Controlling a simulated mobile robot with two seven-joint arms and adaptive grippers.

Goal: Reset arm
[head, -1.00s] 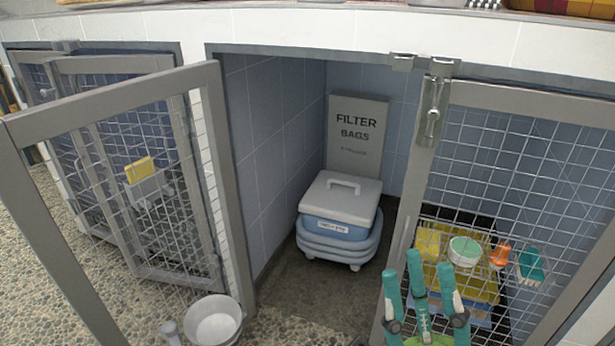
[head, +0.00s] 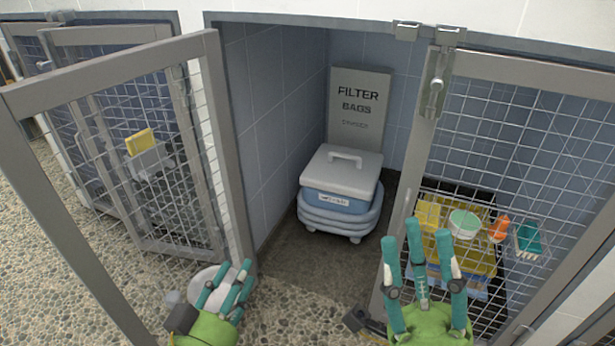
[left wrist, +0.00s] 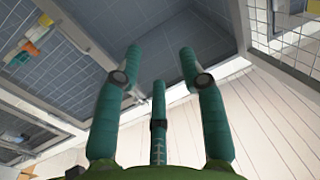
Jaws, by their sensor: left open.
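My left gripper (head: 228,280), green with teal fingers, is at the bottom of the head view, in front of a pale bucket (head: 205,278) that it partly hides. Its fingers also show in the left wrist view (left wrist: 160,75), spread apart with nothing between them. My right gripper (head: 424,250) is in front of the closed mesh door at the right. Its teal fingers point up and stand apart, with nothing seen between them.
An open mesh door (head: 120,60) stands at the left. The open kennel holds a lidded blue-grey bin (head: 340,185) and a "FILTER BAGS" box (head: 358,105).

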